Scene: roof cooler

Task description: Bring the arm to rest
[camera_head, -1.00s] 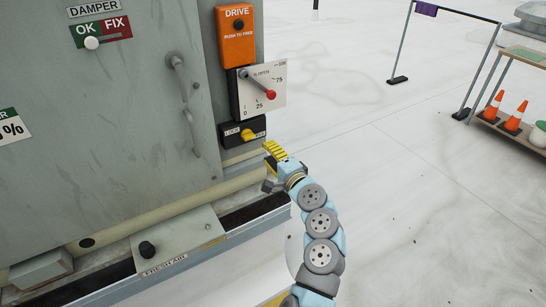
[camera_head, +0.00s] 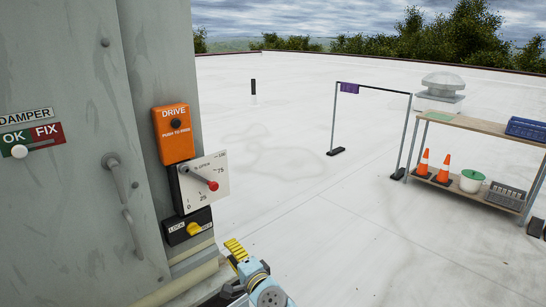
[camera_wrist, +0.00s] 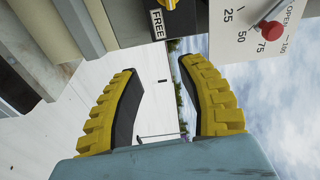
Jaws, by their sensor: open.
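My gripper (camera_head: 238,262) shows at the lower middle of the head view, just right of the cabinet's edge and below the lock switch. In the wrist view its two yellow ribbed fingers (camera_wrist: 163,105) with dark pads stand wide apart, with nothing between them. The black lock switch with a yellow knob (camera_head: 188,227) is on the cabinet edge. Above it are the white dial plate with a red-tipped lever (camera_head: 203,182) and the orange DRIVE box (camera_head: 173,134). The gripper appears apart from all of these. Most of my arm is below the picture.
The grey cabinet (camera_head: 70,215) with a door handle (camera_head: 124,205) fills the left. A rail stand (camera_head: 372,88) and a shelf (camera_head: 480,125) with traffic cones (camera_head: 433,166) and a bucket (camera_head: 471,181) stand at the right. The white roof between is clear.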

